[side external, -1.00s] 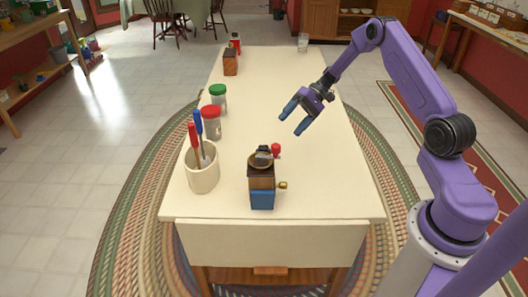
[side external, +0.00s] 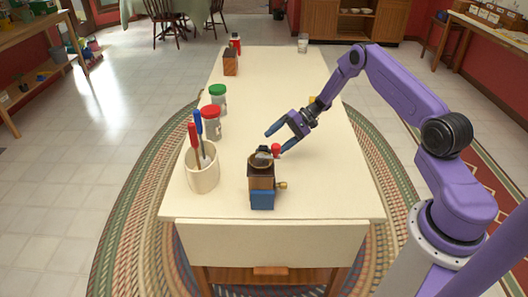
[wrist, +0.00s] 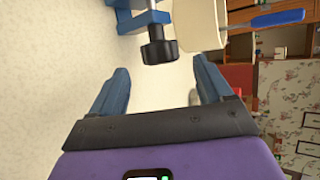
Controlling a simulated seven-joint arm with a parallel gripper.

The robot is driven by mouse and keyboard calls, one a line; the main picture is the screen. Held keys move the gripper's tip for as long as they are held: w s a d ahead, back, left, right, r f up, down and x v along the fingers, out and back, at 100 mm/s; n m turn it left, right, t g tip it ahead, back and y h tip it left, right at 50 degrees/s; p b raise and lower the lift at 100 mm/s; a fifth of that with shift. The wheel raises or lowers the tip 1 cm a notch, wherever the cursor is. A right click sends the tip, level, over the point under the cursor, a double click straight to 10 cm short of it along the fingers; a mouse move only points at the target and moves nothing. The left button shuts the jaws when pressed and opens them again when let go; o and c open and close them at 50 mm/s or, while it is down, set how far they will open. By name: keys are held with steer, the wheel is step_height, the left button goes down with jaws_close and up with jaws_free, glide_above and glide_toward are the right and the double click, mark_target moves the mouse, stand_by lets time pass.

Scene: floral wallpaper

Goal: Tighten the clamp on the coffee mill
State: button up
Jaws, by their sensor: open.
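The coffee mill (side external: 261,182) stands upright near the table's front edge, with a wooden body, blue lower part, brass side knob and red crank knob (side external: 276,148). My gripper (side external: 273,142) is open and empty just behind the mill, its near finger close to the red knob; I cannot tell whether they touch. In the wrist view, a blue clamp part (wrist: 128,22) with a black screw knob (wrist: 158,46) lies ahead of my open gripper (wrist: 160,82). The knob is beyond the fingertips, not between them. The clamp is hard to make out in the side view.
A cream crock (side external: 203,176) holding red- and blue-handled tools stands left of the mill. Red-lidded (side external: 211,123) and green-lidded (side external: 218,98) jars stand behind it. A wooden box (side external: 230,63) is at the back left. The table's right side is mostly clear.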

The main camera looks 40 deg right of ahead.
mark_target(269, 147)
steer(key=x, duration=0.6)
steer(key=shift+a+f, duration=0.15)
steer(key=shift+a, duration=0.1)
steer(key=c, duration=1)
